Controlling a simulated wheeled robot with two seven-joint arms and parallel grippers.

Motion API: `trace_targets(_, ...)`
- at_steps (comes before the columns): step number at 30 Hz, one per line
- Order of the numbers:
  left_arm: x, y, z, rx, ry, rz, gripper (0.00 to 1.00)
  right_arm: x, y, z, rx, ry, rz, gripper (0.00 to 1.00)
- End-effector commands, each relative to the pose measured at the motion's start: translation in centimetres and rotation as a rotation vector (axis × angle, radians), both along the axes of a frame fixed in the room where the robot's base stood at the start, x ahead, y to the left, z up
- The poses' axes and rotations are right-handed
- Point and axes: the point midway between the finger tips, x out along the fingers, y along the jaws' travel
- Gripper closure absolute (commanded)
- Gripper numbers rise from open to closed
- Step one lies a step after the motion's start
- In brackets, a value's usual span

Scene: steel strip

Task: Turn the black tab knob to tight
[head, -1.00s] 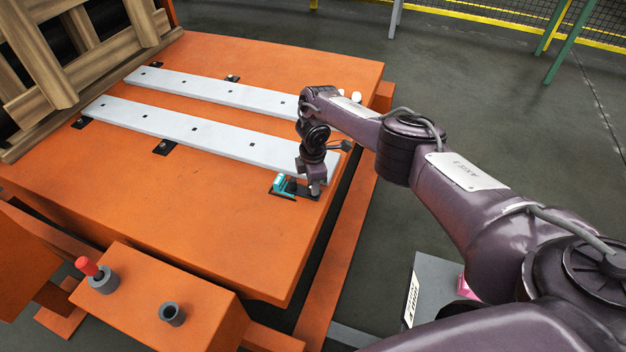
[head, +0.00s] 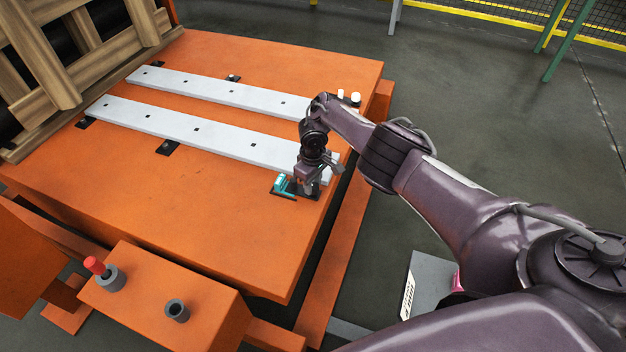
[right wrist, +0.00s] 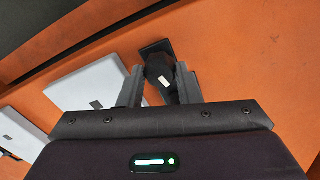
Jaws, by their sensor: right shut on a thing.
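The black tab knob (right wrist: 158,68) shows in the right wrist view, with a small pale mark on it and a dark square plate around its base. My right gripper (right wrist: 157,80) is shut on it, one grey finger on each side. In the head view my right gripper (head: 305,187) points down at the near right corner of the orange table, by the end of the nearer pale strip. There the arm mostly hides the knob, and I cannot read its setting. My left gripper is in neither view.
A teal part (head: 282,184) sits close left of the gripper. Two long pale strips (head: 215,138) lie across the orange table (head: 180,215). Small white posts (head: 355,98) stand at its far right corner. An orange box with a red-topped lever (head: 95,266) is in front.

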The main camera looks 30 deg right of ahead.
Motion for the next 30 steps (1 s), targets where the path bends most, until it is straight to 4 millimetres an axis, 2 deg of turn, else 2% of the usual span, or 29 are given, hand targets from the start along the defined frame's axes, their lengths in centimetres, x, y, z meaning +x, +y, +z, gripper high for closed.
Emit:
trace_targets(7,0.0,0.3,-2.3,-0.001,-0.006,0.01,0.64,-0.1,0.0,0.1,-0.001,0.003,-0.168,0.92)
trace_targets(15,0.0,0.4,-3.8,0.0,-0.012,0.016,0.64,0.0,0.0,0.0,0.0,0.001,-0.265,0.92)
trace_targets(30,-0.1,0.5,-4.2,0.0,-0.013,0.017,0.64,0.0,0.0,0.0,0.0,0.0,-0.292,0.92)
